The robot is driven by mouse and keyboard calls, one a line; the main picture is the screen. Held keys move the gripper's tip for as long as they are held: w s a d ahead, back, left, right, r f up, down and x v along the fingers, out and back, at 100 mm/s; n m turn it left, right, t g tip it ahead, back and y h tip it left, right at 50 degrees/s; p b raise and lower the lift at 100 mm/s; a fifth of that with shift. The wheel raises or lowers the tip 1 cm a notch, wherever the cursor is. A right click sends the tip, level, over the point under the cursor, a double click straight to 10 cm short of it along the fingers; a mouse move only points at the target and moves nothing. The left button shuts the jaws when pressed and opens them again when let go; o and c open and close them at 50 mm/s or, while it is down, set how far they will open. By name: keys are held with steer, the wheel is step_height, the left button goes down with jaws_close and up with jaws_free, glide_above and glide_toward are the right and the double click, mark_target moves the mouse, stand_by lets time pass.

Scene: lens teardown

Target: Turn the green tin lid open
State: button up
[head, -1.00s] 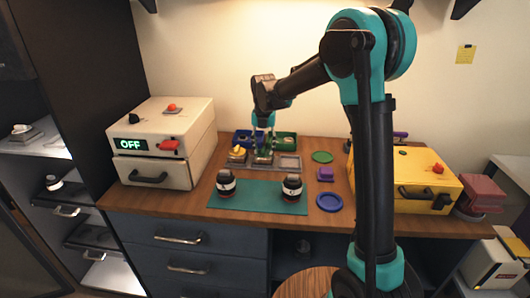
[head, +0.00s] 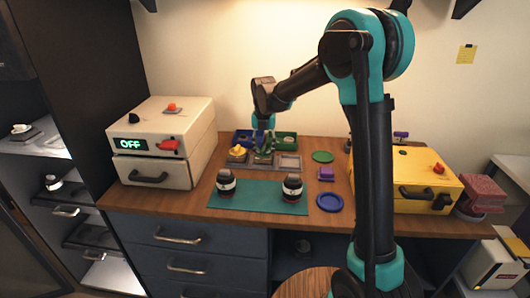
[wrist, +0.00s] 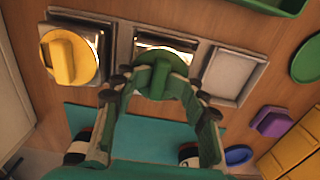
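The green lid (wrist: 160,75) is a round disc with a raised grip bar, in the wrist view. It sits at the middle tin (wrist: 165,46), whose shiny metal shows along its far side. My gripper (wrist: 160,88) has its two fingers spread on either side of the lid. I see no clear contact with the grip bar. In the head view my gripper (head: 263,148) is low over the middle of the tin row and hides most of the lid.
A yellow lid (wrist: 68,57) on the left tin and an empty square tray (wrist: 234,76) on the right flank the green lid closely. Dark jars (head: 226,184) stand on the teal mat (head: 258,198) in front. Green and blue bins (head: 285,140) are behind.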

mark_target(264, 149)
steer(key=shift+r, duration=0.1)
steer(key=shift+r, duration=3.95)
steer(key=shift+r, duration=0.1)
step_height(264, 149, up, 6)
steer(key=shift+f, duration=0.1)
